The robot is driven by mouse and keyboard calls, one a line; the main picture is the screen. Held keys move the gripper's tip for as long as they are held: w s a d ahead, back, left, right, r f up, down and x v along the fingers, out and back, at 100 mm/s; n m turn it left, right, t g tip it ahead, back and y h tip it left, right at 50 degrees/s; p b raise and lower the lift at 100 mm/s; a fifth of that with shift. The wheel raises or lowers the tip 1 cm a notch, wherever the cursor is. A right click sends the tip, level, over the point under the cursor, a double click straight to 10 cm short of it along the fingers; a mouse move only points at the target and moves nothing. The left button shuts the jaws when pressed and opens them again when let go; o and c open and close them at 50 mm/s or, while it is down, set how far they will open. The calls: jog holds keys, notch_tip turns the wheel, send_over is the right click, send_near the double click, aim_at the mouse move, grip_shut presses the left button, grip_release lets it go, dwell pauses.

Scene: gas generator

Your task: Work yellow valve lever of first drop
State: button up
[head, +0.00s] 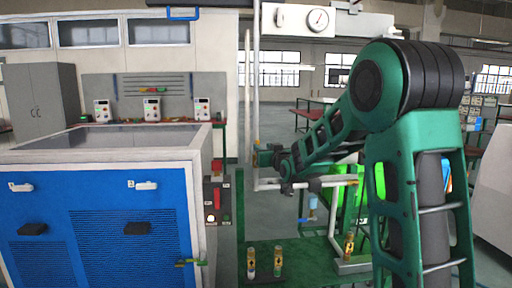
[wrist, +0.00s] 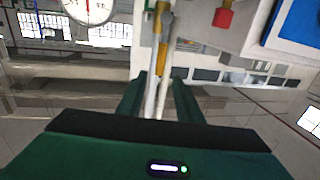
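My gripper (head: 264,156) is at the end of my green arm, beside the thin white vertical pipes left of centre in the head view. In the wrist view my gripper (wrist: 158,78) has its two green fingers apart, with nothing seen clamped between them. A narrow yellow piece, probably the valve lever (wrist: 161,62), lies along the white pipe (wrist: 166,45), in line with the gap between the fingertips. I cannot tell whether it is between the fingers or beyond them. In the head view the lever is not clear behind my gripper.
A blue-fronted cabinet (head: 120,235) stands left, with a red-and-black switch box (head: 216,195) on its right. A round gauge (head: 318,20) hangs above. A horizontal pipe (head: 320,181) runs below my forearm.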

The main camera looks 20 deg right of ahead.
jog(key=w, duration=0.8)
jog(key=shift+w+d, duration=0.25)
jog(key=shift+d, duration=0.1)
grip_shut()
